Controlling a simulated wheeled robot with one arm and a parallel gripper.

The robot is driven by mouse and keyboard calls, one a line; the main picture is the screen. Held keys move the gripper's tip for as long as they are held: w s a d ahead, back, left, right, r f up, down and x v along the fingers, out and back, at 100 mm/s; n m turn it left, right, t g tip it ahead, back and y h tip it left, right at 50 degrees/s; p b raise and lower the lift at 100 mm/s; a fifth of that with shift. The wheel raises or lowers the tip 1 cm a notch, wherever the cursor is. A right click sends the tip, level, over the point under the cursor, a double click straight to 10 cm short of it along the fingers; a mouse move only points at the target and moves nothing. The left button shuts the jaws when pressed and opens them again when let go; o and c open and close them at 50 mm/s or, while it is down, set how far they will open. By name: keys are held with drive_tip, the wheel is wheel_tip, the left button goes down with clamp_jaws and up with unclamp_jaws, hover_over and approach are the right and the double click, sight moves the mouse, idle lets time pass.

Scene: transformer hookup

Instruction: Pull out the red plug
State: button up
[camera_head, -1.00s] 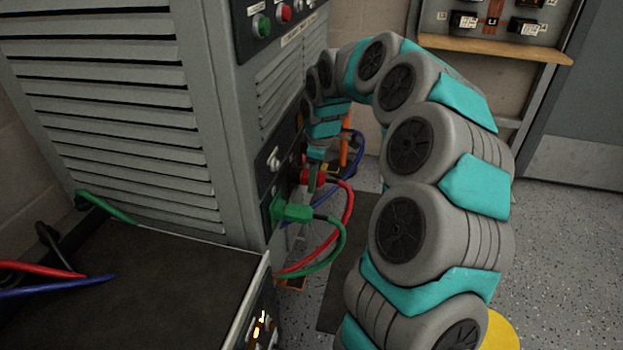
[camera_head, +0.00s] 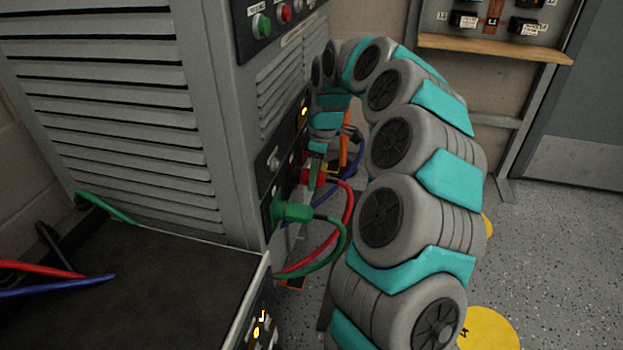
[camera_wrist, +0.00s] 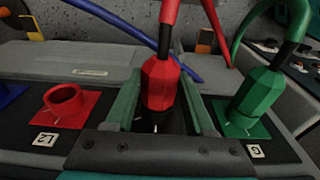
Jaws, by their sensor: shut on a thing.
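The red plug (camera_wrist: 161,82) stands between the two green fingers of my gripper (camera_wrist: 160,106) in the wrist view, with its red cable rising from the top. The gripper is shut on it. A red socket (camera_wrist: 70,108) with an empty round opening, by an "L2" label, lies left of the plug and apart from it. A dark area with a small pale spot shows under the plug's lower end. In the head view the red plug (camera_head: 318,177) is partly hidden by my gripper and the green plug, close to the cabinet panel.
The green plug (camera_wrist: 256,100) sits in its green socket just right of my gripper. A blue part (camera_wrist: 10,94) is at the far left. Blue and green cables hang close by. The grey cabinet (camera_head: 110,110) stands left of my arm; open floor lies to the right.

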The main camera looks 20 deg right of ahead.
drive_tip(key=shift+s+f+t+h+b, duration=0.1)
drive_tip(key=shift+t+h+b, duration=0.2)
drive_tip(key=shift+b, duration=0.3)
clamp_jaws()
drive_tip(key=shift+t+h, duration=0.4)
drive_tip(key=shift+t, duration=0.3)
drive_tip(key=shift+s+t+h, duration=0.1)
drive_tip(key=shift+t+h, duration=0.4)
drive_tip(key=shift+t, duration=0.2)
drive_tip(key=o, duration=0.7)
unclamp_jaws()
drive_tip(key=shift+a, duration=0.15)
clamp_jaws()
